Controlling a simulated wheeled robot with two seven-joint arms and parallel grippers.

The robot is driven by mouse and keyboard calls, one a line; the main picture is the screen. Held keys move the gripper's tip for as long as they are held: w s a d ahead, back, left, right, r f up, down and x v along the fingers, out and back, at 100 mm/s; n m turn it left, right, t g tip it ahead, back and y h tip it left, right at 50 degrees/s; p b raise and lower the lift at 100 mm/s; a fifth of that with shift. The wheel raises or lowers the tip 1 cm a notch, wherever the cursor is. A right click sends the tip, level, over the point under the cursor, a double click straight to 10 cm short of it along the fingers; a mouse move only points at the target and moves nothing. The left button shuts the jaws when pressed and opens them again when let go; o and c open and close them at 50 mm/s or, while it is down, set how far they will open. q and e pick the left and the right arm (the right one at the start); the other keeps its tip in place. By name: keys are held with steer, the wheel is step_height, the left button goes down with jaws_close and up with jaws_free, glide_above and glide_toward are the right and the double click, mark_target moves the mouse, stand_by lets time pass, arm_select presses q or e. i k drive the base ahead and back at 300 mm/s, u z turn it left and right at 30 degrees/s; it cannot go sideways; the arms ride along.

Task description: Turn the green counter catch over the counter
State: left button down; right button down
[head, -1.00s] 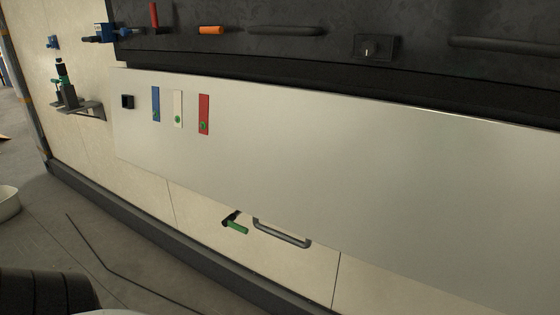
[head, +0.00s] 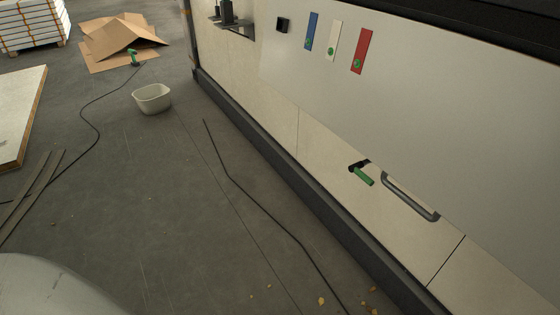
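The green counter catch (head: 362,176) is a short green handle on a black pivot, low on the cream wall panel right of centre. It points down and to the right. The counter (head: 420,110) is a large pale grey panel hanging flat against the wall, just above the catch. A dark grey bar handle (head: 410,196) sits right of the catch, near the counter's lower edge. Neither gripper shows in the head view.
Blue (head: 311,31), white (head: 333,41) and red (head: 361,51) strips with green dots are on the counter's upper left. A black cable (head: 228,178) lies on the floor along the wall. A white tub (head: 152,98) and flattened cardboard (head: 122,42) stand farther off. Floor between is mostly clear.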

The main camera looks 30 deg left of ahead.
mark_target(355, 168)
steer(key=u, duration=0.95)
steer(key=k, duration=1.3)
steer(key=z, duration=0.35)
steer(key=i, duration=0.85)
steer(key=z, duration=0.65)
steer(key=i, duration=1.05)
steer(key=u, duration=0.95)
steer(key=i, duration=0.5)
steer(key=u, duration=0.55)
